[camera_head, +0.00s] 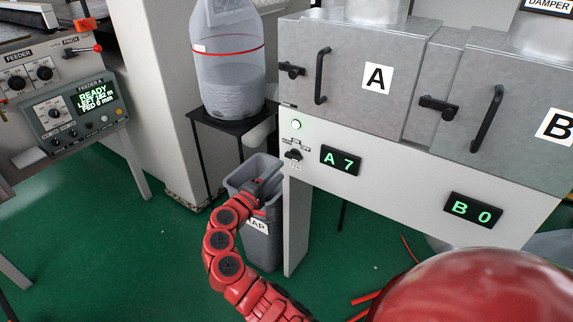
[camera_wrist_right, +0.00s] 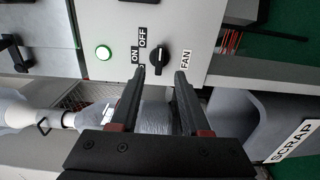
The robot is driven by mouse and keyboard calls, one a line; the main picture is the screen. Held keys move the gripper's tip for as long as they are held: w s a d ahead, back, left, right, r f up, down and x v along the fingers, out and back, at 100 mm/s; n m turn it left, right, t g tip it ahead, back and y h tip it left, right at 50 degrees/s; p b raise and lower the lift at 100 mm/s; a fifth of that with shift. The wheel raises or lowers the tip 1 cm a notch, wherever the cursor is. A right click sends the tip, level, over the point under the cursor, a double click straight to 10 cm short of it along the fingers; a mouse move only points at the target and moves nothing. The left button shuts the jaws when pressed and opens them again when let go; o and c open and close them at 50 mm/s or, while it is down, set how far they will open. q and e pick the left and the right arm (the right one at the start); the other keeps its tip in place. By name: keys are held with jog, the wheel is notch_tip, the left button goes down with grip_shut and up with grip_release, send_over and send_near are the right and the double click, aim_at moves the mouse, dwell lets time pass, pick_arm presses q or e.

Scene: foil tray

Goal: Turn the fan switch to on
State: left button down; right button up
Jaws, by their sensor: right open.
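The fan switch (camera_head: 293,155) is a small black knob on the light panel below damper A. In the right wrist view the knob (camera_wrist_right: 156,56) sits among the labels ON, OFF and FAN; I cannot tell surely which label it points to. A green lamp (camera_head: 296,125) beside it is lit, also in the wrist view (camera_wrist_right: 103,52). My right gripper (camera_head: 274,180) is just below the switch in the head view. In the wrist view its two fingers (camera_wrist_right: 161,74) are apart and empty, with the knob just beyond the gap between the tips. My left gripper is not in view.
A grey scrap bin (camera_head: 262,240) stands under my right gripper. Displays A 7 (camera_head: 341,160) and B 0 (camera_head: 473,210) are to the right of the switch. A feeder console (camera_head: 78,112) is at the left.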

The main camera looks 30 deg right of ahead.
jog(key=v, duration=1)
jog(key=shift+s+a, duration=0.15)
jog(key=shift+a, duration=0.25)
